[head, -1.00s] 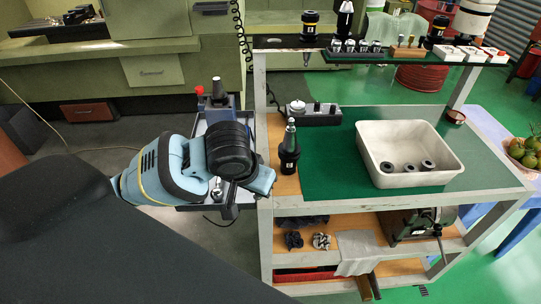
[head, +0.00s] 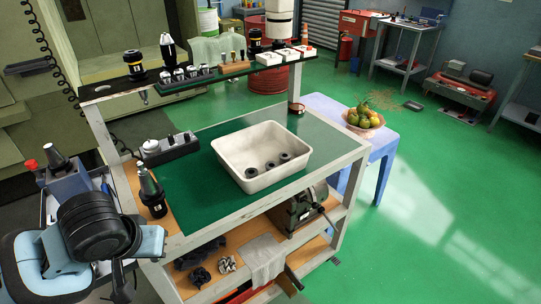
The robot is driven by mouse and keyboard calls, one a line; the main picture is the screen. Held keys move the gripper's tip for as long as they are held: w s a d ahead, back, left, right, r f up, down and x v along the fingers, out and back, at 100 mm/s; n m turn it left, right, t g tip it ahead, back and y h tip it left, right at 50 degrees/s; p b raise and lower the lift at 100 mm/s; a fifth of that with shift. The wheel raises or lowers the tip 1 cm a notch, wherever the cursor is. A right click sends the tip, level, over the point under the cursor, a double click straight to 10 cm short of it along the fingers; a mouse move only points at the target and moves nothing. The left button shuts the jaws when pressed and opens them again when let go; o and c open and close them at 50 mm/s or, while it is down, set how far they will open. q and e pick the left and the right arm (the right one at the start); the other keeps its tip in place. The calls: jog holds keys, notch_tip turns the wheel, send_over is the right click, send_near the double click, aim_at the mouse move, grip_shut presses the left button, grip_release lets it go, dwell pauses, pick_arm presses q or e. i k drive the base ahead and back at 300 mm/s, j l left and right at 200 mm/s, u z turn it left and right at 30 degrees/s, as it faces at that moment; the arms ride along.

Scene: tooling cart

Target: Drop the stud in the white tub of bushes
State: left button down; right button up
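The white tub (head: 262,158) stands upright on the green mat on the cart top, with several dark ring-shaped bushes (head: 270,166) on its floor. I cannot make out the stud for certain. My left arm comes in at the lower left, beside the cart's left end. My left gripper (head: 122,284) shows only as a dark part below the wrist, at the picture's bottom. Its fingertips are not clear, and I cannot tell whether it holds anything. It is well to the left of the tub and apart from it. My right gripper is not in view.
A black tool holder (head: 152,194) stands at the cart's left edge, near my arm. A black box with a knob (head: 168,148) lies behind it. A raised shelf (head: 205,77) with tooling spans the cart's back. The green mat (head: 195,205) is clear left of the tub.

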aim_at(256, 163)
jog(key=i+l, duration=0.1)
jog(key=l, duration=0.25)
jog(key=i+l, duration=0.15)
jog(key=l, duration=0.25)
jog(key=i+l, duration=0.1)
jog(key=l, duration=0.25)
jog(key=i+l, duration=0.1)
jog(key=l, duration=0.25)
jog(key=i, duration=0.5)
